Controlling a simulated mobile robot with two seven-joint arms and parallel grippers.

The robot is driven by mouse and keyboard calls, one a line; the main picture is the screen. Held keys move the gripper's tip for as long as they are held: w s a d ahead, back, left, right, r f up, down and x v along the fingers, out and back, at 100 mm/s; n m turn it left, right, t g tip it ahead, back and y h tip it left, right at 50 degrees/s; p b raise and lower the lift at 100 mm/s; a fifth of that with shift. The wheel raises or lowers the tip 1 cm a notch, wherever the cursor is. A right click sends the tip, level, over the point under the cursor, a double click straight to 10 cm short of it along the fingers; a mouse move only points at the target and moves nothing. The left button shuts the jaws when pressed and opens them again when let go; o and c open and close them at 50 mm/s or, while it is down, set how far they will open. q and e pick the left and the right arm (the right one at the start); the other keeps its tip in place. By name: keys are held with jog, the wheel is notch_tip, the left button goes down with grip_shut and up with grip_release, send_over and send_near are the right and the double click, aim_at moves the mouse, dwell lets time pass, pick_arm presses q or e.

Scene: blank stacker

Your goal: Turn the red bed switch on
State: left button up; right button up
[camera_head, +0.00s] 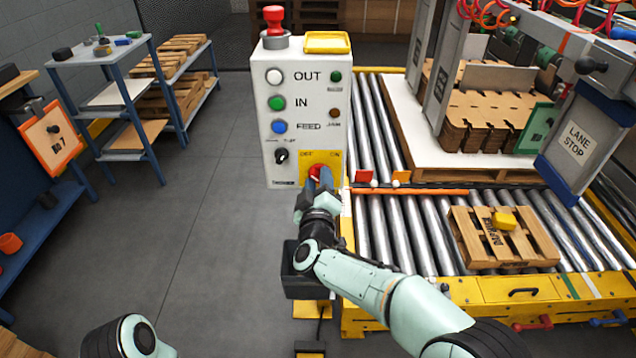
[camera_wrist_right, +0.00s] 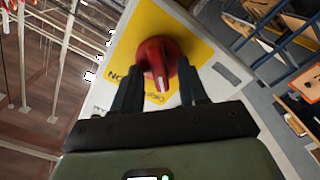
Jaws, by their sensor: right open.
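The red bed switch (camera_head: 315,172) is a rotary knob on a yellow plate (camera_head: 306,182) marked OFF and ON, low on the front of the white control box (camera_head: 307,128). In the right wrist view the red knob (camera_wrist_right: 158,58) has a raised handle with a pale mark pointing down the picture. My right gripper (camera_head: 322,180) is at the switch, partly covering it in the head view. In the wrist view its fingers (camera_wrist_right: 158,84) are open, one on each side of the handle. I cannot tell whether they touch it. My left gripper is out of view.
The box also carries a white button (camera_head: 274,76), a green button (camera_head: 276,103), a blue button (camera_head: 279,126), a black knob (camera_head: 281,156) and a red mushroom button (camera_head: 274,18) on top. A roller conveyor (camera_head: 430,222) lies to the right. Floor is clear to the left.

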grip_shut()
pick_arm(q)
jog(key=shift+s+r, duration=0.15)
pick_arm(e)
jog(key=shift+m, duration=0.4)
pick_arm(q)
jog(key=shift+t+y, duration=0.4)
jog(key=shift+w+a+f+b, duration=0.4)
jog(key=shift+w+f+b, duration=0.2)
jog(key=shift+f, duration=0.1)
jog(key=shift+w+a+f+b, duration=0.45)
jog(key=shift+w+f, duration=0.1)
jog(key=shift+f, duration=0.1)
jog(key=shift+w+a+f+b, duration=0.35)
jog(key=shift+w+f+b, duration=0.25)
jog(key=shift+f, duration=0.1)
pick_arm(e)
jog(key=shift+d+f+m, duration=0.1)
jog(key=shift+d+m, duration=0.1)
jog(key=shift+m, duration=4.15)
jog(key=shift+d+m, duration=0.2)
jog(key=shift+m, duration=4.15)
